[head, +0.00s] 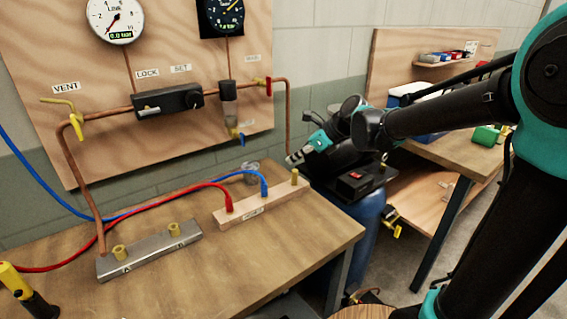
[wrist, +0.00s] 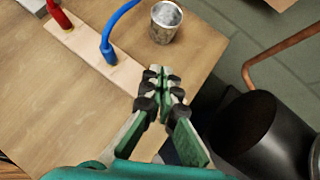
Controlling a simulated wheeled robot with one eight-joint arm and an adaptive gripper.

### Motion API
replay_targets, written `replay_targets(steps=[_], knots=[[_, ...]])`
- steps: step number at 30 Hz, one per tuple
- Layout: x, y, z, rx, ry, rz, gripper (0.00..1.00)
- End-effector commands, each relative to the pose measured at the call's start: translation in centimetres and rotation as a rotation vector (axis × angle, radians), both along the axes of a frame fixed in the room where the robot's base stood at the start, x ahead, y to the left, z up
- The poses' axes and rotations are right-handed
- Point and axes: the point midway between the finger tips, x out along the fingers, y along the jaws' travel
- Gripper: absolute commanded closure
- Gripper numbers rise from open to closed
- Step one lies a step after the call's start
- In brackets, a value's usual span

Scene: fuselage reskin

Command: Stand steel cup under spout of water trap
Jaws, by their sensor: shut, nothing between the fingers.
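The steel cup (head: 250,178) stands upright on the table behind the wooden hose block, partly hidden by the blue hose. It also shows in the wrist view (wrist: 166,24), open end up. The water trap (head: 229,112) hangs on the panel, with its spout end near a small blue lever. In the head view the cup is below and slightly right of the spout; I cannot tell whether it is exactly under it. My gripper (head: 294,159) is right of the cup and apart from it. In the wrist view my fingertips (wrist: 160,76) are together and empty.
The wooden block (head: 262,205) holds red and blue hose ends and a brass peg. A copper pipe (head: 288,110) runs down right of the trap. A metal bar (head: 150,250) lies in front left. A dark machine on a blue tank (head: 367,225) stands beyond the table's right edge.

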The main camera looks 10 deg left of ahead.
Motion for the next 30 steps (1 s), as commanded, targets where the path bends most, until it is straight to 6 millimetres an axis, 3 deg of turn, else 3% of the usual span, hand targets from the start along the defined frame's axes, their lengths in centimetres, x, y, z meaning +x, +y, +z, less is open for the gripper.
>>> replay_targets(steps=[18,24,30], knots=[[1.6,7.0,-7.0,-0.002,-0.003,0.005,1.0],[2.2,9.5,-6.8,-0.002,-0.003,0.004,1.0],[2.4,10.5,-6.8,-0.002,-0.003,0.004,1.0]])
